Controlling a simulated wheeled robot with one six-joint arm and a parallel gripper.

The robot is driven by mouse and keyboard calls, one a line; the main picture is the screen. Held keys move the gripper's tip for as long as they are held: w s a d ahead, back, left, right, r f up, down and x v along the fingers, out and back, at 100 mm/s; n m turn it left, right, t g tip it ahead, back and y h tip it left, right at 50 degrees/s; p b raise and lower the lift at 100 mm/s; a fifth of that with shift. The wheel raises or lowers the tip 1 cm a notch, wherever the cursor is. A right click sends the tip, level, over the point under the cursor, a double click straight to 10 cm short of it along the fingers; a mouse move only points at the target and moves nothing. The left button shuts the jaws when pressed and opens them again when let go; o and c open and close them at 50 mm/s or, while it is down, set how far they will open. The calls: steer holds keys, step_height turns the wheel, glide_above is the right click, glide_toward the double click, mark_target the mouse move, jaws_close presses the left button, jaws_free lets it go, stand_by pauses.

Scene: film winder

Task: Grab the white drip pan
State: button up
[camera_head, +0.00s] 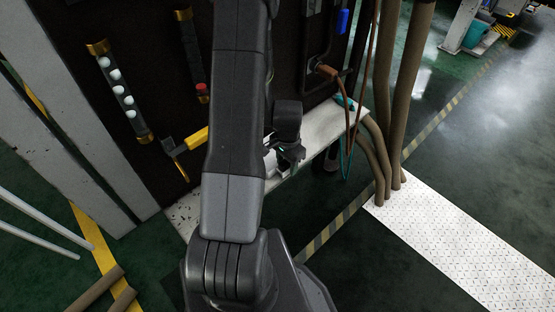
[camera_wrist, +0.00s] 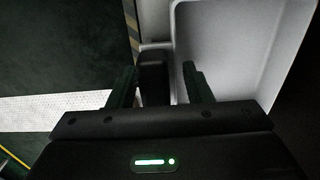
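The white drip pan (camera_wrist: 225,45) fills the upper right of the wrist view, with its hollow inside and left wall showing. In the head view a long white surface (camera_head: 332,128) at the foot of the dark machine appears to be the pan, partly hidden by my arm. My gripper (camera_wrist: 160,66) is open at the pan's near left edge. Its left finger is over the floor and its right finger is in front of the pan's inside. A dark rounded block (camera_wrist: 153,78) shows between the fingers; I cannot tell what it is. In the head view my gripper (camera_head: 290,156) is small and dark over the white surface.
The dark machine panel (camera_head: 150,60) stands behind, with a yellow-handled tool (camera_head: 190,142) on it. Brown pipes (camera_head: 405,85) and a teal cable (camera_head: 345,150) hang near the pan's right end. A white speckled mat (camera_head: 450,235) lies on open green floor at right.

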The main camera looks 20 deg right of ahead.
steer(key=c, duration=0.8)
steer(key=shift+r, duration=0.1)
